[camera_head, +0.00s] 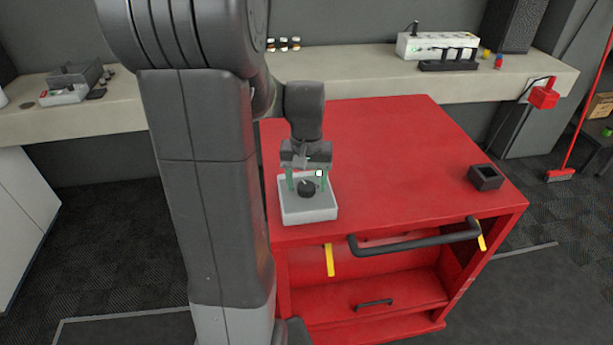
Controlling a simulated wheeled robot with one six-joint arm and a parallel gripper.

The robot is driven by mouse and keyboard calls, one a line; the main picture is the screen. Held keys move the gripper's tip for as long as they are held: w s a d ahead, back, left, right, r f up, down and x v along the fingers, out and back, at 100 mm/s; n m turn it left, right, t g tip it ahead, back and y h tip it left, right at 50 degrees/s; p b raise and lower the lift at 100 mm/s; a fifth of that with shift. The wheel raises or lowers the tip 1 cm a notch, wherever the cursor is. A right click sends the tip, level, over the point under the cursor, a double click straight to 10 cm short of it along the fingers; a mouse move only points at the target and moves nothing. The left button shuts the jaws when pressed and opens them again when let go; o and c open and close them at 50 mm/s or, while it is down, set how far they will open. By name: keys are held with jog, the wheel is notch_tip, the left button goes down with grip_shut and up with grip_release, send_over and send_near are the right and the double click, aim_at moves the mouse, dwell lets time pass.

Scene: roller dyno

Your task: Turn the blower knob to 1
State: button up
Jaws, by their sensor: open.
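The blower knob (307,188) is a round black knob on top of a light grey control box (309,216). The box sits at the front left of the red cabinet top. My gripper (307,183) points down over the box. Its two green-tipped fingers are apart, one on each side of the knob. I cannot tell whether they touch it. The knob's markings and pointer are too small to read.
The red cabinet top (390,150) is mostly clear to the right of the box. A small black open box (485,177) sits near its right edge. A black handle (415,243) runs along the cabinet front. A bench (360,72) with several items stands behind.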

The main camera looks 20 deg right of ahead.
aim_at(306, 185)
jog(key=shift+r, duration=0.1)
notch_tip(306, 185, up, 14)
dwell(0.4)
jog(key=shift+f, duration=0.2)
notch_tip(306, 185, down, 14)
jog(key=shift+r, duration=0.1)
dwell(0.6)
jog(key=shift+r, duration=0.1)
